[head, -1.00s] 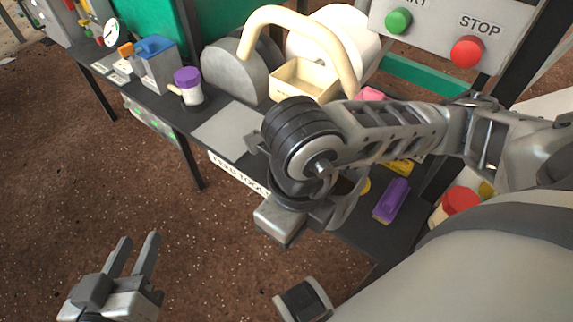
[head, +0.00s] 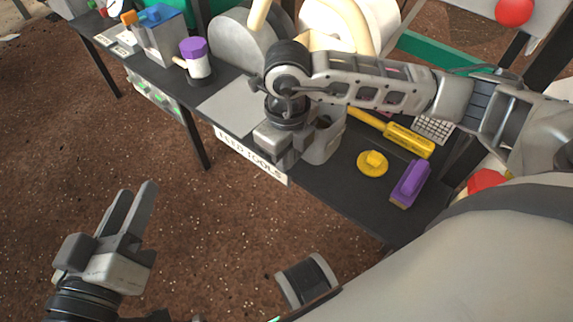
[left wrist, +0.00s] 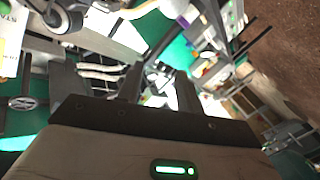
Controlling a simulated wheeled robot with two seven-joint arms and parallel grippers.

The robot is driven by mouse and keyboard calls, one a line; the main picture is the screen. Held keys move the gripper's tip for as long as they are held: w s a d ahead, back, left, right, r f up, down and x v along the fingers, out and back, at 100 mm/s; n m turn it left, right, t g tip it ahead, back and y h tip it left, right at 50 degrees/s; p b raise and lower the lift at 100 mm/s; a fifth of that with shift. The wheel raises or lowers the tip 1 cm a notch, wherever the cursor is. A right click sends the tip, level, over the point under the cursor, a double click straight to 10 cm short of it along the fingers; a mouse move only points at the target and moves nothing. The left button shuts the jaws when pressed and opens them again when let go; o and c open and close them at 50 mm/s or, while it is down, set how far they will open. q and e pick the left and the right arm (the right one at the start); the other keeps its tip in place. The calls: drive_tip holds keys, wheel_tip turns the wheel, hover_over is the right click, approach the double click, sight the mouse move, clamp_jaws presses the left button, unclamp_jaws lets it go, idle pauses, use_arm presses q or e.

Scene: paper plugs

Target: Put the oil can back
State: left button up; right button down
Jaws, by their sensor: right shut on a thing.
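My right gripper (head: 280,142) hangs over the front edge of the dark shelf, beside the "FEED TOOLS" label. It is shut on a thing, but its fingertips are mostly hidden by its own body. A light grey rounded body (head: 326,143), seemingly the oil can, shows just right of it; the wrist covers part of it, and I cannot tell whether it touches the shelf. My left gripper (head: 138,205) is open and empty above the brown floor at the lower left. The left wrist view shows its two fingers (left wrist: 97,82) apart with nothing between them.
On the shelf (head: 330,190) lie a yellow-handled tool (head: 408,140), a yellow round piece (head: 372,163) and a purple block (head: 411,183). A white pot with a purple top (head: 198,65) stands further left. A bare grey plate (head: 228,105) lies between. Large rolls stand behind.

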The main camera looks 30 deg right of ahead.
drive_tip(key=f, duration=0.1)
drive_tip(key=f+b, duration=0.1)
drive_tip(key=f, duration=0.1)
drive_tip(key=shift+w+d+f, duration=0.1)
drive_tip(key=shift+w+f, duration=0.2)
drive_tip(key=shift+f, duration=0.05)
use_arm(q)
drive_tip(key=shift+w+a+r+t, duration=0.1)
drive_tip(key=shift+w+r+t, duration=0.4)
drive_tip(key=shift+r+t, duration=0.3)
drive_tip(key=shift+f+m, duration=0.1)
drive_tip(key=shift+m, duration=0.2)
use_arm(e)
drive_tip(key=shift+f, duration=0.15)
use_arm(q)
drive_tip(key=shift+r+h, duration=0.2)
drive_tip(key=shift+h, duration=0.1)
use_arm(e)
drive_tip(key=c, duration=1.3)
unclamp_jaws()
